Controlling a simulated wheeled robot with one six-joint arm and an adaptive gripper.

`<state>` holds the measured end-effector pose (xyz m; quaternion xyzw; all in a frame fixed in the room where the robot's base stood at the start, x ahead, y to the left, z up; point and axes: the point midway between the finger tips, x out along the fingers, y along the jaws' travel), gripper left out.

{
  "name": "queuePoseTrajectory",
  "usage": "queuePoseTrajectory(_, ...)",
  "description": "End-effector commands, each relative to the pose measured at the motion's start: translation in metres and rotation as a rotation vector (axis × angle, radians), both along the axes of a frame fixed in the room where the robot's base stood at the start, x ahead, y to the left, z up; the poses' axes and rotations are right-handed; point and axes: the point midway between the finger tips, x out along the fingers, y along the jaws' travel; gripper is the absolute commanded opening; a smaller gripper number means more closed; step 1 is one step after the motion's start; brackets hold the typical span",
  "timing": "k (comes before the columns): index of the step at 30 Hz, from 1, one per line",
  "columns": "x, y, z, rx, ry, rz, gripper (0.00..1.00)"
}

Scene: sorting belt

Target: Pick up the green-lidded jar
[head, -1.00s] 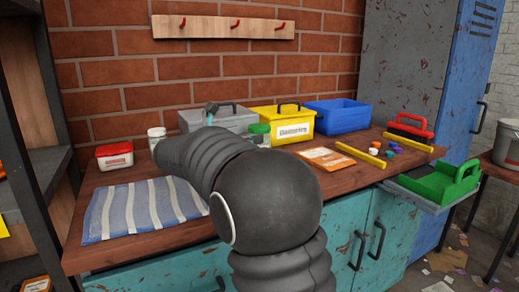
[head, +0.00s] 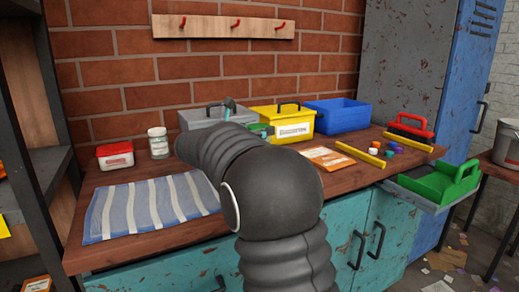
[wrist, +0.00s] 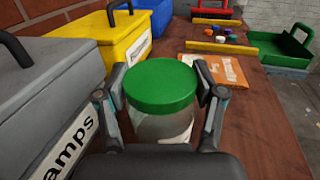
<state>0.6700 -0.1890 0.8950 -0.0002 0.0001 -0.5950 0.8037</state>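The green-lidded jar (wrist: 160,85) stands upright on the bench, its round green lid and clear body in the middle of the wrist view. In the head view only part of its green lid (head: 262,129) shows behind my arm. My gripper (wrist: 161,78) is open, with one finger on each side of the jar at about lid height. The fingers look very close to the lid; I cannot tell whether they touch it. In the head view my gripper is mostly hidden behind my arm.
A grey "Clamps" box (wrist: 50,85) stands close left of my gripper. A yellow box (head: 284,126) and blue bin (head: 337,117) are behind. An orange packet (head: 326,158) lies to the right. A white-lidded jar (head: 158,143) and striped cloth (head: 150,205) are at left.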

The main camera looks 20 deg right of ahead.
Motion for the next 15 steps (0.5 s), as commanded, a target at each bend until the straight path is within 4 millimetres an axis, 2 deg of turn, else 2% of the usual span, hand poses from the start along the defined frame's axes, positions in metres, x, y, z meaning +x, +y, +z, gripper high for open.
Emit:
queuePoseTrajectory(1,0.0000,0.0001,0.0000,0.000,0.000,0.000,0.29)
queuePoseTrajectory(4,-0.0001,0.0001,0.0000,0.000,0.000,0.000,0.04)
queuePoseTrajectory(15,-0.0001,0.0001,0.0055,0.000,-0.002,0.000,0.03)
